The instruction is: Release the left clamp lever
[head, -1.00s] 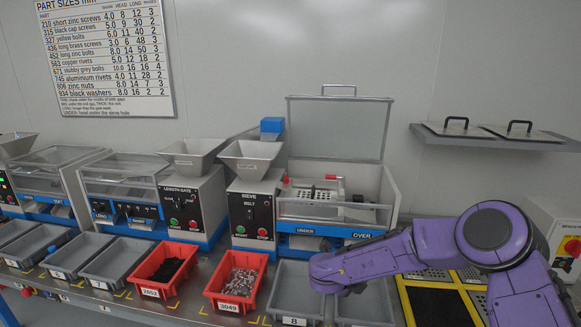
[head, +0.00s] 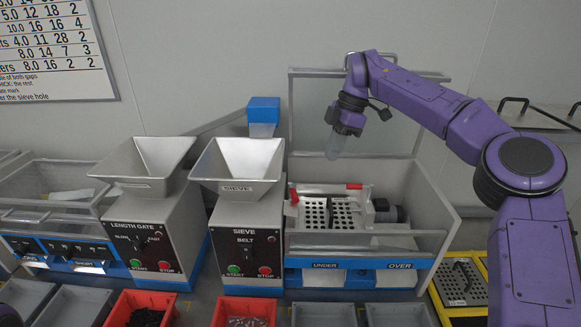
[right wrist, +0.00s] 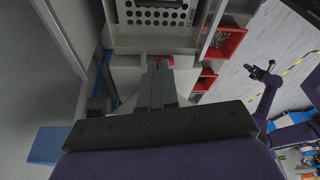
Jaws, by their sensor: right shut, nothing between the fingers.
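The sieve machine's perforated plate (head: 330,214) lies in the open housing and also shows at the top of the right wrist view (right wrist: 155,15). The left clamp lever (head: 293,195) has a red grip at the plate's left edge; a second red-gripped lever (head: 354,186) is at its back right. My right gripper (head: 334,152) is shut and empty, above and behind the plate, pointing down. In the right wrist view a red grip (right wrist: 165,62) shows just past its fingertips; contact cannot be told. My left gripper (right wrist: 263,72) shows small in the right wrist view, its jaws unclear.
The clear lid (head: 310,110) stands raised behind the housing. A metal hopper (head: 237,165) and a blue box (head: 263,110) stand to the left. The clear front guard (head: 365,241) borders the housing. Red bins (head: 245,311) and grey bins (head: 323,315) line the front.

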